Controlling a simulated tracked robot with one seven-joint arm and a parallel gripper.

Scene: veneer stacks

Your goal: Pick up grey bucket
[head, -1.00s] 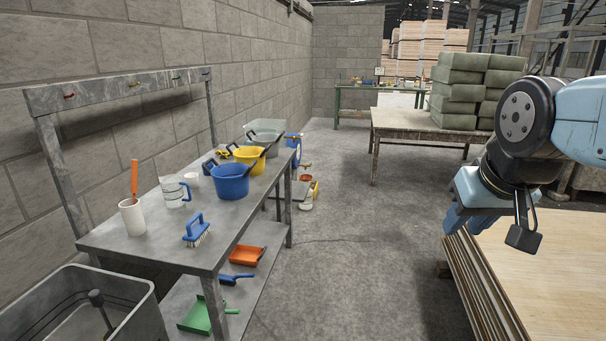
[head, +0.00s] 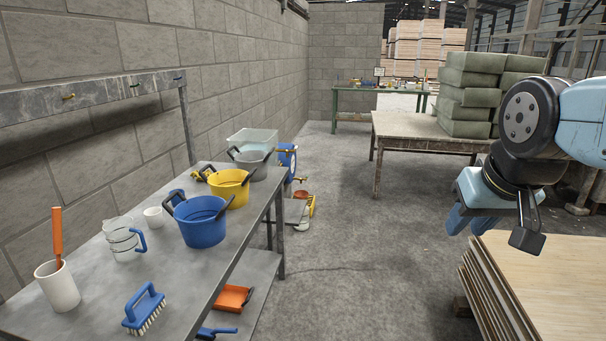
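The grey bucket (head: 258,167) stands on the grey metal table (head: 190,272) against the left wall, toward the table's far end. It has dark handles and sits behind the yellow bucket (head: 232,188), which partly covers it. A blue bucket (head: 202,222) stands nearer. A clear tub (head: 252,138) is just behind the grey bucket. My gripper (head: 456,222) is at the right of the view, above the floor beside the plywood stack, far from the bucket.
A plywood stack (head: 550,270) fills the lower right. A blue brush (head: 145,308), white cup (head: 57,287) and clear jug (head: 122,240) lie along the near table. A wooden table (head: 425,128) with green sacks (head: 470,95) stands ahead. The central floor aisle (head: 345,230) is clear.

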